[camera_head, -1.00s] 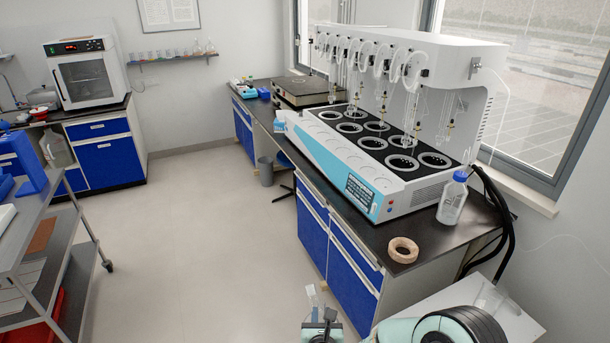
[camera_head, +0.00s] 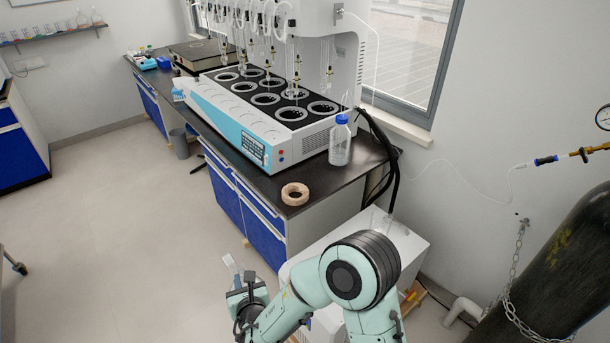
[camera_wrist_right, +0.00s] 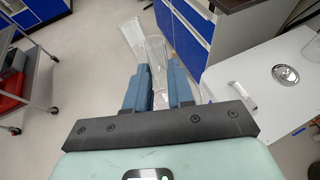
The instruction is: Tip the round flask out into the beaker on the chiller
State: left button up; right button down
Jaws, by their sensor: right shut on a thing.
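My right gripper (camera_head: 237,280) is low at the bottom centre of the head view, shut on a clear glass piece (camera_head: 231,265). In the right wrist view the glass, which I take for the round flask (camera_wrist_right: 156,48), stands between the blue fingers (camera_wrist_right: 157,82); its full shape and contents cannot be made out. A white box (camera_head: 413,240), apparently the chiller, is to the right of the gripper, partly behind my right arm. The box's white top (camera_wrist_right: 245,65) also shows in the wrist view. My left gripper is out of view.
The black bench (camera_head: 320,182) holds the multi-distiller (camera_head: 240,125), a blue-capped bottle (camera_head: 340,142) and a cork ring (camera_head: 295,194). A dark gas cylinder (camera_head: 560,270) is chained at the right.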

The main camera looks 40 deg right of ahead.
aim_at(381, 219)
jog(key=k+l, duration=0.15)
jog(key=l, duration=0.2)
jog(key=k+l+u, duration=0.15)
jog(key=l, duration=0.2)
jog(key=k+l, duration=0.1)
jog(key=l, duration=0.25)
jog(key=k+l+u, duration=0.1)
jog(key=l, duration=0.25)
jog(key=i+l, duration=0.1)
jog(key=l, duration=0.9)
jog(key=i, duration=0.05)
